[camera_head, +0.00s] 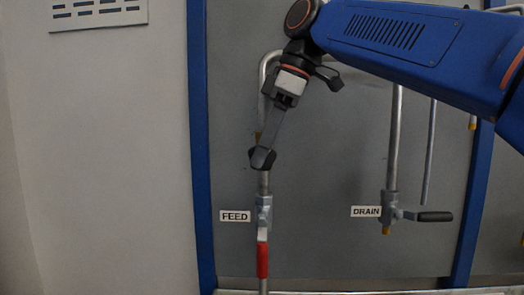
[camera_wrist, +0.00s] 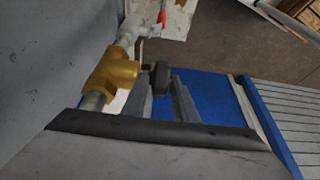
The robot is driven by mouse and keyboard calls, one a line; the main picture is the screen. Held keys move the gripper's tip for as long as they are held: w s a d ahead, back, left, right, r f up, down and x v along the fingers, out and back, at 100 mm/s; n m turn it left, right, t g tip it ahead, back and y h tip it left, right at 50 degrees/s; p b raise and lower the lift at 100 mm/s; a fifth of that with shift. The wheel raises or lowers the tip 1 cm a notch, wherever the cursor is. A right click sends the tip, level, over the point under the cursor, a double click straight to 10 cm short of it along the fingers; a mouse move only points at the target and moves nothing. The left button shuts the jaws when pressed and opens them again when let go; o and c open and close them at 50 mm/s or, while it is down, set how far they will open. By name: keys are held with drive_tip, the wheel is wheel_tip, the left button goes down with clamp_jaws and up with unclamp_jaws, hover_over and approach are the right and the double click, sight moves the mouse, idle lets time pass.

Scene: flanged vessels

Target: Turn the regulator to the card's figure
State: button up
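A brass regulator body (camera_wrist: 108,78) sits on a silver pipe in the wrist view. In the head view a sliver of brass (camera_head: 258,135) shows on the FEED pipe, mostly hidden behind my gripper (camera_head: 262,158). In the wrist view a dark block (camera_wrist: 158,75) stands beside the brass body at the tips of my gripper's grey fingers (camera_wrist: 162,95). I cannot tell whether this block is a knob or a finger pad, nor whether the fingers grip anything. No scale reading or card figure is legible in either view.
Below is the FEED valve (camera_head: 263,213) with its red handle (camera_head: 262,260) pointing down, beside the FEED label (camera_head: 235,216). To the right, the DRAIN valve (camera_head: 387,207) has a black handle (camera_head: 434,216) pointing sideways. Blue posts (camera_head: 201,150) flank the grey panel (camera_head: 325,250).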

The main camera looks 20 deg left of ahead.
drive_tip(key=shift+f, duration=0.1)
clamp_jaws()
drive_tip(key=shift+d+y, duration=0.1)
drive_tip(key=shift+y, duration=0.2)
drive_tip(key=shift+d+g+y, duration=0.15)
drive_tip(key=shift+g+y, duration=0.15)
drive_tip(key=shift+y, duration=0.6)
drive_tip(key=y, duration=0.3)
drive_tip(key=shift+w+d+f+g+y, duration=0.1)
drive_tip(key=shift+d+g+y, duration=0.1)
drive_tip(key=shift+g+y, duration=0.15)
drive_tip(key=y, duration=0.1)
drive_tip(key=g+y, duration=0.1)
drive_tip(key=y, duration=0.3)
drive_tip(key=shift+d+f, duration=0.15)
drive_tip(key=shift+f, duration=0.15)
drive_tip(key=y, duration=0.1)
drive_tip(key=g+y, duration=0.1)
drive_tip(key=y, duration=0.3)
drive_tip(key=shift+w+f+g+y, duration=0.1)
drive_tip(key=shift+f+g+y, duration=0.15)
